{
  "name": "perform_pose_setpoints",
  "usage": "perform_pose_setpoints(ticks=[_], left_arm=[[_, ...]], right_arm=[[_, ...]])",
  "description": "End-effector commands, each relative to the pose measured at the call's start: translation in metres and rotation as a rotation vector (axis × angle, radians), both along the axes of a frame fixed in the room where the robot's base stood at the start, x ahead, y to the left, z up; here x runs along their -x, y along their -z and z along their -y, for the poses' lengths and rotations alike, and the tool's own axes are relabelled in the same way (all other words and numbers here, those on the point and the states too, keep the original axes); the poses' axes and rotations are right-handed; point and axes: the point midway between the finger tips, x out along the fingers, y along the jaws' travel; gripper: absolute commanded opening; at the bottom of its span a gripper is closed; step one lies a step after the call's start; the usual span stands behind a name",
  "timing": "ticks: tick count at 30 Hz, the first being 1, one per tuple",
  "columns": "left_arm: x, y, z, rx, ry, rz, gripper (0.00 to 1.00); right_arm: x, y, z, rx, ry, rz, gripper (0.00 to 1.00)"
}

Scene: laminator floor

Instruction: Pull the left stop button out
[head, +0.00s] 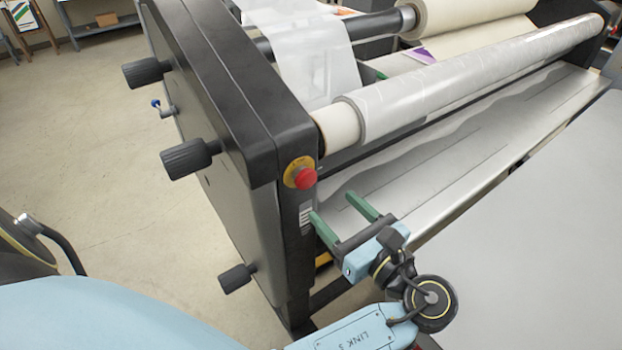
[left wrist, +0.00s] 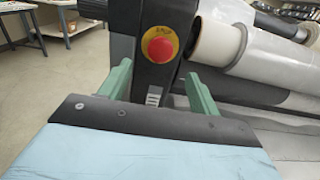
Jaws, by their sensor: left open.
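The left stop button (head: 305,178) is a red mushroom knob on a round yellow plate (head: 293,171), on the end face of the laminator's dark side housing. In the left wrist view the red button (left wrist: 160,49) shows between and beyond the two green fingers. My left gripper (head: 336,212) is open and empty, below and to the right of the button in the head view. It is apart from the button. I cannot tell from the frames whether the button is pressed in. My right gripper is not in view.
The laminator's side housing (head: 220,80) carries several black knobs on its outer face. A film-wrapped roller (head: 470,75) runs right from beside the button, above a metal bed (head: 440,190). A grey flat surface (head: 530,230) lies at right. Open floor (head: 80,150) is at left.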

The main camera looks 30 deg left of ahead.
Motion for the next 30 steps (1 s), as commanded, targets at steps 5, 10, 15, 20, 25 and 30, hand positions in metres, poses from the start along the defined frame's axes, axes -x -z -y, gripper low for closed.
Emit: perform_pose_setpoints(ticks=[5,10,15,20,25,30], left_arm=[[-0.015,-0.002,-0.037,-0.003,0.000,0.003,0.63],[-0.026,-0.001,-0.063,-0.001,0.000,0.003,0.63],[-0.032,-0.001,-0.076,0.001,0.002,0.002,0.63],[-0.033,0.000,-0.079,0.002,0.001,0.001,0.63],[-0.033,0.000,-0.079,0.002,0.001,0.001,0.63],[-0.033,0.000,-0.079,0.002,0.001,0.001,0.42]], right_arm=[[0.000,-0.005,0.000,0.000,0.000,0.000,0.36],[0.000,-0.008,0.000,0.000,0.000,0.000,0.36],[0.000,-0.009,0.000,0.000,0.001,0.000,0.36],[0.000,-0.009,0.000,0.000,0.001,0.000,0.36],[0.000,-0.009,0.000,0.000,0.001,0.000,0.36],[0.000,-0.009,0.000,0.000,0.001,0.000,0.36]])
